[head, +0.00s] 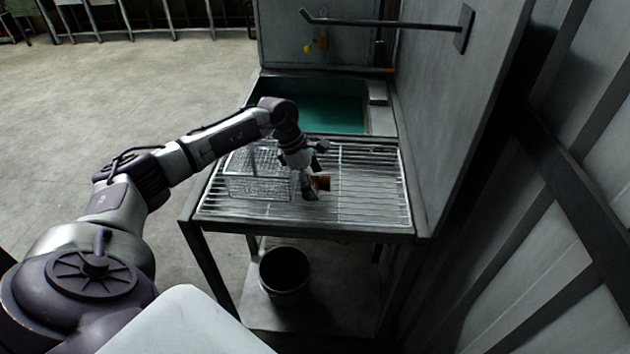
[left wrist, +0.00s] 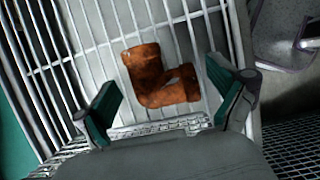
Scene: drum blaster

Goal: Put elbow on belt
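A rusty orange-brown pipe elbow (left wrist: 165,80) lies on the wire rack in the left wrist view. In the head view the elbow (head: 323,183) shows as a small rusty patch beside my left gripper (head: 311,190). My left gripper (left wrist: 163,76) is open, with its two green-padded fingers apart on either side of the elbow. No contact between fingers and elbow is visible. My right gripper is out of view. I cannot make out a belt in either view.
The rack (head: 370,190) tops a metal stand. A wire mesh basket (head: 250,185) sits left of the gripper. Behind is a basin with green liquid (head: 335,110). A dark bucket (head: 285,272) stands below. A grey panel (head: 465,110) bounds the right; the rack's right part is clear.

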